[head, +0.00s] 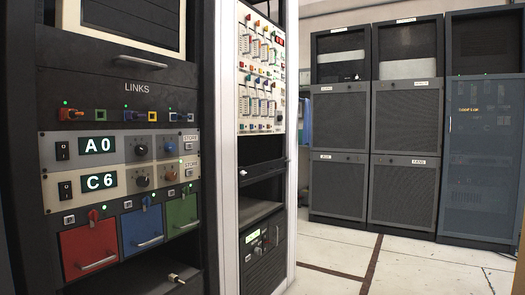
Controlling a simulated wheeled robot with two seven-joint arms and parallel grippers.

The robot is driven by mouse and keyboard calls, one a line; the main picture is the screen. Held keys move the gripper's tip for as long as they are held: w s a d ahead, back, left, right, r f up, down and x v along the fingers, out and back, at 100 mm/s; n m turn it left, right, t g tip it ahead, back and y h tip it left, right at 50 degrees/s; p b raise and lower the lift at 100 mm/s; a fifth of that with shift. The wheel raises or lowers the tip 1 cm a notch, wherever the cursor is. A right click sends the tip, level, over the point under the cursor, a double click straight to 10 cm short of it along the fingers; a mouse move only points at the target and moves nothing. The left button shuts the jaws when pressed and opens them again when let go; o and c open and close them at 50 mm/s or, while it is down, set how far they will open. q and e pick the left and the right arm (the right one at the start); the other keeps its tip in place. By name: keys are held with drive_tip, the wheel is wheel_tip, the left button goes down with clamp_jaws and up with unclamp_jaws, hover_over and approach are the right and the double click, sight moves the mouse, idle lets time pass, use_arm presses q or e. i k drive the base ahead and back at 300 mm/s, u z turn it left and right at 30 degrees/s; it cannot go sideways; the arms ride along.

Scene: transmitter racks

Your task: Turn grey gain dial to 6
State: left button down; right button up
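The rack on the left holds a light panel marked LINKS above it, with two rows. The upper row has a display (98,145) reading A0, a dark grey dial (141,151) and a blue dial (170,148). The lower row has a display (98,181) reading C6, a dark, nearly black dial (143,181) and an orange dial (171,176). No gain label is legible, and I cannot tell which dark dial is the grey gain dial. Neither gripper is in view.
Below are a red drawer (88,247), a blue drawer (141,229) and a green drawer (181,213) with protruding handles. A second rack (262,75) with many small switches stands to the right. Tall dark cabinets (405,115) line the back. The pale floor (410,270) between is clear.

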sight(169, 147)
drive_tip(key=z, duration=0.15)
drive_tip(key=k, duration=0.4)
drive_tip(key=u, duration=0.2)
drive_tip(key=i, duration=1.65)
drive_tip(key=u, duration=1.25)
